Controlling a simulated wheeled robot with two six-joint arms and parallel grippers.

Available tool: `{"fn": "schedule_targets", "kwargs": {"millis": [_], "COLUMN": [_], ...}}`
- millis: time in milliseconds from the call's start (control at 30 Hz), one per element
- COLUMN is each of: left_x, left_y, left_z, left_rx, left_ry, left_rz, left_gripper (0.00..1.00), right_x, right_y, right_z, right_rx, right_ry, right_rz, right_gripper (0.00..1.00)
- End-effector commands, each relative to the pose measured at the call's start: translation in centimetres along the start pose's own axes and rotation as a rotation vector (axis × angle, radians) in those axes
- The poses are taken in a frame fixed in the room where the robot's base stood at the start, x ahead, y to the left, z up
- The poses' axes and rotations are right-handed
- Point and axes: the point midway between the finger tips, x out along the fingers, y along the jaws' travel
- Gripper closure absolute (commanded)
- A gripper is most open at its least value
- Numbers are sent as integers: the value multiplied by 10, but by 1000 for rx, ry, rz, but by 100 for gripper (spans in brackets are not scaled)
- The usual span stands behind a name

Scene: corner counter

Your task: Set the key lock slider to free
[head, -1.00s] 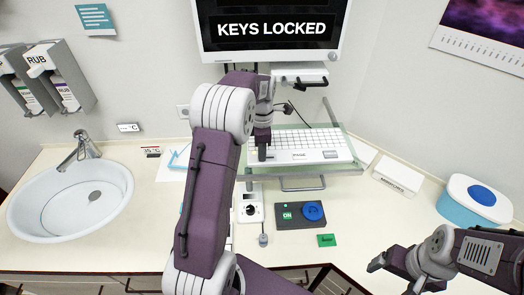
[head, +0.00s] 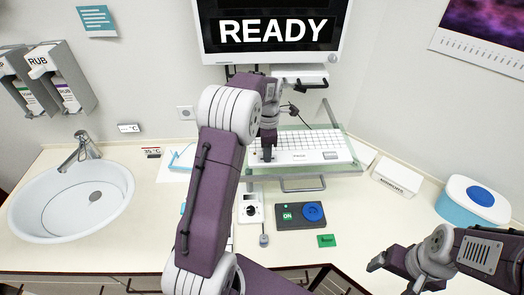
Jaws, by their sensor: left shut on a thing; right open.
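The white keyboard (head: 310,143) lies on a glass-like shelf. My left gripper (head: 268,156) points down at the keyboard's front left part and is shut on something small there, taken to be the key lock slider. The slider itself is hidden by the fingers, so its exact position cannot be seen. The monitor (head: 273,30) above reads "READY". My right gripper (head: 388,279) is open and empty at the lower right, apart from the keyboard.
A dark box (head: 300,215) with a green "ON" button and a blue knob sits in front of the shelf handle (head: 302,184). A white dial box (head: 250,209) is beside it. A sink (head: 75,205) is at left, a blue-lidded tub (head: 474,200) at right.

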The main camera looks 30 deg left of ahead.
Motion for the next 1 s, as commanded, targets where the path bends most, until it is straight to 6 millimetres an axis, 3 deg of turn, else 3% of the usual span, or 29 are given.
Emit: {"fn": "schedule_targets", "kwargs": {"millis": [133, 367, 400, 467, 800, 1000], "left_x": [-3, -1, -1, -1, -4, -42], "left_y": [0, 0, 0, 0, 0, 1], "left_z": [21, 22, 22, 22, 21, 22], "left_rx": [2, 0, 0, 0, 0, 1], "left_ry": [-4, -7, -6, -6, -4, -6], "left_rz": [3, 4, 4, 3, 2, 9], "left_gripper": [100, 100, 72, 58, 58, 58], "right_x": [-10, -8, -8, -8, -6, 7], "right_y": [0, 0, 0, 0, 0, 0], "right_z": [-1, -1, -1, -1, -1, 1], "right_rx": [0, 0, 0, 0, 0, 0], "right_ry": [0, 0, 0, 0, 0, 0], "right_rz": [0, 0, 0, 0, 0, 0], "right_gripper": [15, 15, 15, 15, 15, 15]}}
